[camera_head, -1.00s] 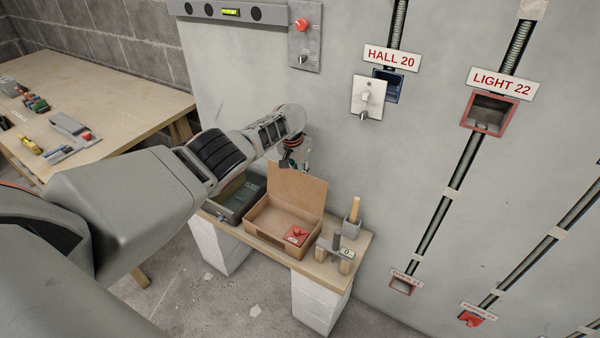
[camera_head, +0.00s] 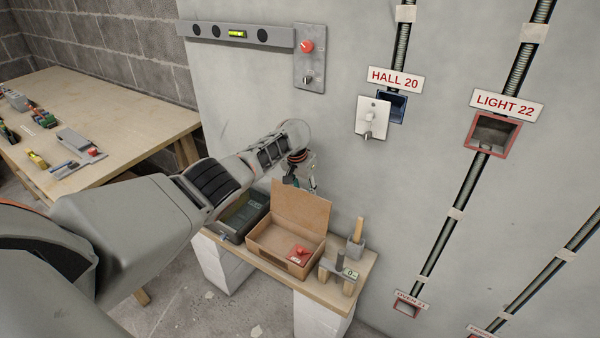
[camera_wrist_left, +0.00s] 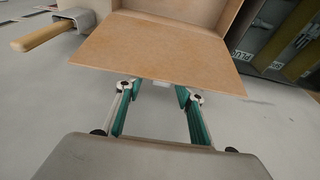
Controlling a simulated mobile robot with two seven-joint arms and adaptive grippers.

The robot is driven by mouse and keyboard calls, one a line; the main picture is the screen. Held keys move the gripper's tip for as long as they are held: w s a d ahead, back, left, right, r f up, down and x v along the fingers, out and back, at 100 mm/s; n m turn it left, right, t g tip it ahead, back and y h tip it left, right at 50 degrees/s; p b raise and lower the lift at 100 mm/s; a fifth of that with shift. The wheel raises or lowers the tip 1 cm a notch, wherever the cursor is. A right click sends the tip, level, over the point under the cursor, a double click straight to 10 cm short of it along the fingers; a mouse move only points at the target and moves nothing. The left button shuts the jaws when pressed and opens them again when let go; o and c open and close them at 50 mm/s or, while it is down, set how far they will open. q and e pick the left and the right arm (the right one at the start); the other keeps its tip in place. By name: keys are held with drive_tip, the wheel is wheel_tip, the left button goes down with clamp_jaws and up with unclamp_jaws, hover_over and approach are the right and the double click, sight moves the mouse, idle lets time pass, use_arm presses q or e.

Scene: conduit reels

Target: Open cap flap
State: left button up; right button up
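A brown cardboard box (camera_head: 262,243) stands on the small bench, with its flap (camera_head: 302,207) raised on the wall side. My left gripper (camera_head: 313,184) is behind the flap, between it and the wall, and the flap partly hides it. In the left wrist view the flap (camera_wrist_left: 150,50) fills the upper middle, and the gripper's teal-sided fingers (camera_wrist_left: 158,92) reach its near edge. The fingertips are hidden there, so I cannot tell whether they touch it or how far apart they are. A red-topped item (camera_head: 300,254) lies in the box. My right gripper is out of view.
A dark green case (camera_head: 240,215) stands left of the box. A wooden-handled tool (camera_head: 358,228) in a grey holder and a small stand (camera_head: 338,274) are on its right. The grey wall (camera_head: 345,180) is close behind the gripper.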

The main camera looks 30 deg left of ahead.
sight(299, 200)
use_arm(q)
drive_tip(key=shift+s+a+r, duration=0.15)
drive_tip(key=shift+s+r, duration=0.05)
drive_tip(key=shift+r, duration=0.5)
drive_tip(key=v, duration=0.9)
drive_tip(key=s+d+f+m+t+y, duration=0.1)
drive_tip(key=s+d+f+m, duration=0.15)
drive_tip(key=s+f, duration=0.6)
drive_tip(key=s+d+f+m+t+y, duration=0.1)
drive_tip(key=s+d+f+m, duration=0.15)
drive_tip(key=s+f, duration=0.6)
drive_tip(key=s+a+r+t+y, duration=0.1)
drive_tip(key=s+a+r, duration=0.15)
drive_tip(key=s, duration=0.55)
drive_tip(key=s+a+r+m+y, duration=0.1)
drive_tip(key=s+r, duration=0.3)
drive_tip(key=s, duration=0.3)
drive_tip(key=s+a+r+t+y, duration=0.1)
drive_tip(key=s+r, duration=0.2)
drive_tip(key=s, duration=0.5)
drive_tip(key=w+d+f+n+t+h, duration=0.2)
drive_tip(key=d+f+t+h, duration=0.2)
drive_tip(key=d+f, duration=0.9)
drive_tip(key=d+h, duration=0.3)
drive_tip(key=shift+n+h, duration=0.3)
